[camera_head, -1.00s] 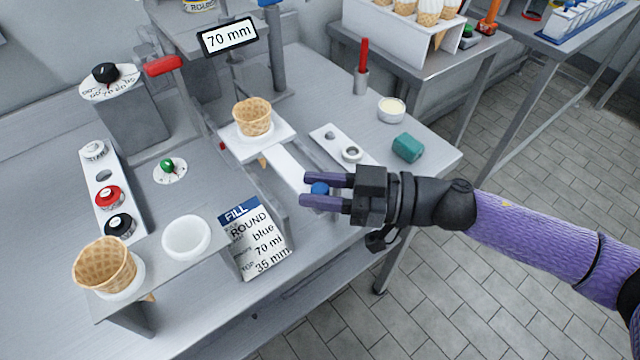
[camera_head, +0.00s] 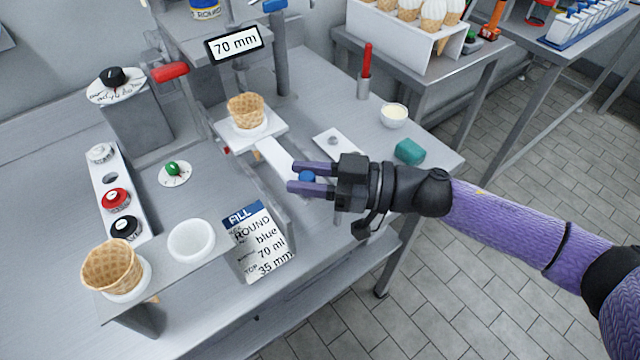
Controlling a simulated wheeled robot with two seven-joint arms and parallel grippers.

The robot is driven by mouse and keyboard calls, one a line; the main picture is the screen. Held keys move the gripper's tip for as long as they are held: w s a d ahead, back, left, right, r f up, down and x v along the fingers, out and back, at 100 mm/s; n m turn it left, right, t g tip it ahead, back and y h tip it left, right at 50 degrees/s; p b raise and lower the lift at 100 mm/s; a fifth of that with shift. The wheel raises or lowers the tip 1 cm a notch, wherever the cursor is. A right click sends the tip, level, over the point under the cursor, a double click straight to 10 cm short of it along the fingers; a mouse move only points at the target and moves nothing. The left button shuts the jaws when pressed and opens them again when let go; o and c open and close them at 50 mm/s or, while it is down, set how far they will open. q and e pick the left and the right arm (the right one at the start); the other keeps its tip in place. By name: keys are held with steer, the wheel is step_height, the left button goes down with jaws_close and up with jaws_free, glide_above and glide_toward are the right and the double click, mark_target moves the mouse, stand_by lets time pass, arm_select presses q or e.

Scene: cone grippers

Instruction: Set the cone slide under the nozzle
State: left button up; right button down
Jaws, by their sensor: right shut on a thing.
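The cone slide (camera_head: 278,158) is a white plate with a long white bar running toward the front right. A waffle cone (camera_head: 246,111) stands upright in its plate, below the 70 mm display (camera_head: 234,44). The nozzle itself cannot be made out. A blue knob (camera_head: 307,177) sits at the slide's near end. My right gripper (camera_head: 308,179) is shut on the blue knob, with its purple fingers on either side of it. My left gripper is not in view.
A FILL card (camera_head: 257,241) stands in front of the slide. A stand at the front left holds another waffle cone (camera_head: 112,267) and an empty white ring (camera_head: 191,239).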

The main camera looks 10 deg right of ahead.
steer(key=shift+w+a, duration=0.1)
steer(key=shift+w, duration=0.15)
steer(key=shift+c, duration=2.2)
jaws_free()
steer(key=v, duration=1)
